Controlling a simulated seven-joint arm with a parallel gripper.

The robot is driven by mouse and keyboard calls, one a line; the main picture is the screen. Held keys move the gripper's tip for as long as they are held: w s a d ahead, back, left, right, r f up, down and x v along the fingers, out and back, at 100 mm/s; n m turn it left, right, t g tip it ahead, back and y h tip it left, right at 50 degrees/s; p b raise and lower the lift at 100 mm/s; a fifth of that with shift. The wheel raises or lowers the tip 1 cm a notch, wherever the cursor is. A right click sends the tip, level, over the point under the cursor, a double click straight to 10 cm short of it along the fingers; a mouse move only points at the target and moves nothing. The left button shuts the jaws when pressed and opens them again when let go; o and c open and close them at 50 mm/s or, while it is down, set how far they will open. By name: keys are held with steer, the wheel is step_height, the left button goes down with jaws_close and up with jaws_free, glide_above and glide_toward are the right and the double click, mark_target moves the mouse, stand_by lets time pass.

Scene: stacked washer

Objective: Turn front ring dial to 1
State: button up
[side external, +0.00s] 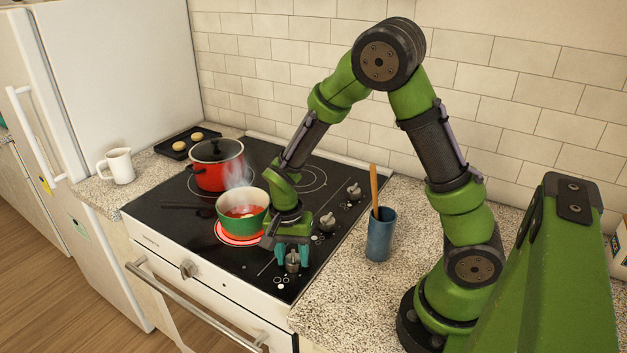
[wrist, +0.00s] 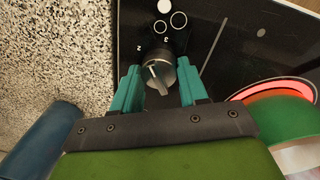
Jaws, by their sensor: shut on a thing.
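The front ring dial (side external: 292,264) is a metal knob near the front right of the black glass hob. In the wrist view the dial (wrist: 160,74) sits between my two teal fingers, beside printed figures 2 and 3. Its raised grip bar is tilted; which figure it is set to I cannot tell. My gripper (side external: 292,253) reaches down over the dial and is shut on it; the wrist view shows the fingertips (wrist: 158,77) on either side. The ring (side external: 240,239) under a green pot (side external: 243,210) glows red.
The steaming green pot of red food stands close to my gripper. A lidded red pot (side external: 216,166) stands behind. More knobs (side external: 354,190) lie along the hob's right side. A blue cup (side external: 380,236) with a wooden utensil stands on the speckled counter to the right.

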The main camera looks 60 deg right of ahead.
mark_target(291, 259)
steer(key=n, duration=0.4)
steer(key=shift+n, duration=0.3)
steer(key=n, duration=0.4)
steer(key=shift+r+n+h, duration=0.1)
steer(key=shift+n+h, duration=0.2)
steer(key=n, duration=0.4)
steer(key=shift+a+t, duration=0.1)
steer(key=shift+t, duration=0.3)
steer(key=shift+s+n, duration=0.1)
steer(key=shift+n, duration=2)
steer(key=o, duration=1)
steer(key=shift+o, duration=0.2)
step_height(291, 259, up, 17)
steer(key=a, duration=0.1)
steer(key=shift+s, duration=0.15)
